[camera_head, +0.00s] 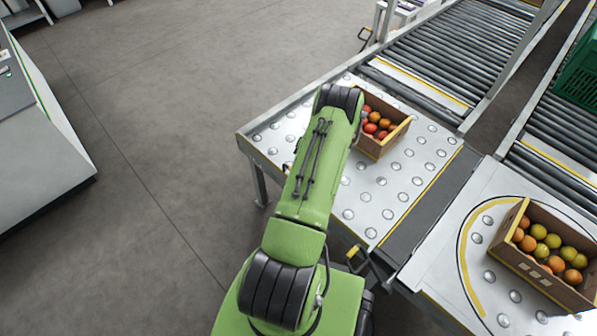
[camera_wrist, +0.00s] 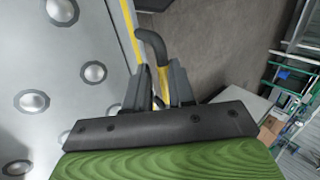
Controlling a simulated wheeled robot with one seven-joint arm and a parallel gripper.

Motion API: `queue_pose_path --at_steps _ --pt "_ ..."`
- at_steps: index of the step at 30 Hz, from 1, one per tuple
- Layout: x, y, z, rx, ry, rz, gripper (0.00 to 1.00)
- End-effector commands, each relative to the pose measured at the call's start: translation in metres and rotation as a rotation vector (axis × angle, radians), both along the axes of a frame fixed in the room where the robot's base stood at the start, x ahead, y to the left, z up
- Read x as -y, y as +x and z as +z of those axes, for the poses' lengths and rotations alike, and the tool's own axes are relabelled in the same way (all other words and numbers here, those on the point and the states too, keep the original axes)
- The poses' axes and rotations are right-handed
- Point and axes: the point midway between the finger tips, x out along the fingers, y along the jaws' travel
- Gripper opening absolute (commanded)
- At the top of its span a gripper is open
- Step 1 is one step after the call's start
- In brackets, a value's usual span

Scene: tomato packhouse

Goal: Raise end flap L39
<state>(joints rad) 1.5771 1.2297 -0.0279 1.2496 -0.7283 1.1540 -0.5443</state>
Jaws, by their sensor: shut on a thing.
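My gripper (camera_wrist: 157,92) is shut on a handle (camera_wrist: 151,43) with a black curved grip and a yellow part. The handle is at the yellow-striped edge of a metal ball table (camera_wrist: 30,60) in the wrist view. In the head view my arm hides the gripper and the handle it holds. The ball table (camera_head: 400,185) shows there to the right of my arm. No L39 label is readable, and I cannot tell the flap's outline or its angle.
A crate of tomatoes (camera_head: 372,149) stands on the ball table, close to my arm. Another crate (camera_head: 535,268) stands on the right-hand table. Roller conveyors (camera_head: 440,60) run behind. A yellow and black handle (camera_head: 356,254) is at the near edge. Open floor (camera_head: 170,120) lies left.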

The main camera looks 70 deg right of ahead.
Motion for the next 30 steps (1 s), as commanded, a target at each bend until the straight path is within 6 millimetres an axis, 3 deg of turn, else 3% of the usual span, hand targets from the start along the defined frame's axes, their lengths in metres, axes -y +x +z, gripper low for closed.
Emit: queue_pose_path --at_steps 1,5,6,9,24,26,30 --pt "0.015 -0.011 0.001 -0.022 -0.046 -0.034 0.0" --pt "0.015 -0.011 0.001 -0.021 -0.047 -0.034 0.0" --pt "0.015 -0.011 0.002 -0.021 -0.047 -0.034 0.27" --pt "0.015 -0.01 0.002 -0.022 -0.047 -0.034 0.38" --pt "0.015 -0.01 0.001 -0.022 -0.042 -0.033 0.38" --pt "0.017 -0.011 0.005 -0.021 -0.044 -0.034 0.38" --pt "0.03 -0.018 0.031 -0.02 -0.046 -0.037 0.38"
